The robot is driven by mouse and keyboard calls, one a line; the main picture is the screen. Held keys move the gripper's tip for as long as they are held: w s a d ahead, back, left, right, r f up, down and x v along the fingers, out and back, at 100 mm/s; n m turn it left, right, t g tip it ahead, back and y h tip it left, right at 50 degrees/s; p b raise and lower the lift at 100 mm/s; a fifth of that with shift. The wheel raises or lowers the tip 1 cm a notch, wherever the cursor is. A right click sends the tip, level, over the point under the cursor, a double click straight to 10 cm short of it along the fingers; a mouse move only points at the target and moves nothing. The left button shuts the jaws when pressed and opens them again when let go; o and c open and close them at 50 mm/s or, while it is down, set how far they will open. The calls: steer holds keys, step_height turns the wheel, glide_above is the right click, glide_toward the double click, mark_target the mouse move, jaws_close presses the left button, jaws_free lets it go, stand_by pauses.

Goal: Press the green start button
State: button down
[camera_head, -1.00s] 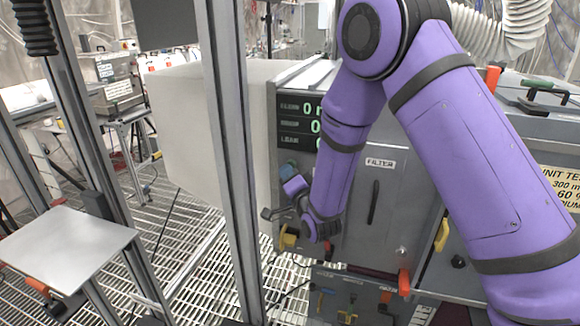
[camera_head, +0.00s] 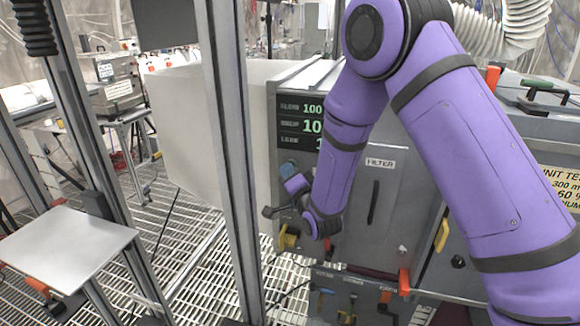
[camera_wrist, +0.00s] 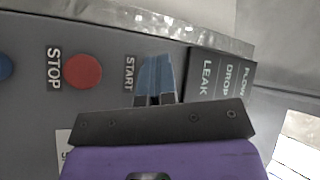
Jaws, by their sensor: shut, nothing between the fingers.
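The grey cabinet's control panel (camera_wrist: 110,40) carries a printed START label (camera_wrist: 129,74) and a STOP label beside a red button (camera_wrist: 82,71). My gripper (camera_wrist: 156,62) is shut and empty, its blue fingertips against or very near the panel just beside the START label. The green start button is not seen; the fingers cover the spot by its label. In the head view my gripper (camera_head: 289,170) is at the panel just below the display (camera_head: 302,122), which shows lit green digits, the top row reading 100. I cannot tell whether the fingertips touch the button.
A grey upright post (camera_head: 232,160) stands left of my arm. A filter door with a black handle (camera_head: 374,202) is right of my gripper. A yellow handle (camera_head: 288,237) lies below it. A blue button (camera_wrist: 5,68) shows at the wrist view's left edge.

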stand_by(0.5)
steer(key=shift+s, duration=0.3)
steer(key=s+a, duration=0.2)
steer(key=s, duration=0.3)
steer(key=shift+s, duration=0.3)
steer(key=shift+r, duration=0.1)
stand_by(0.6)
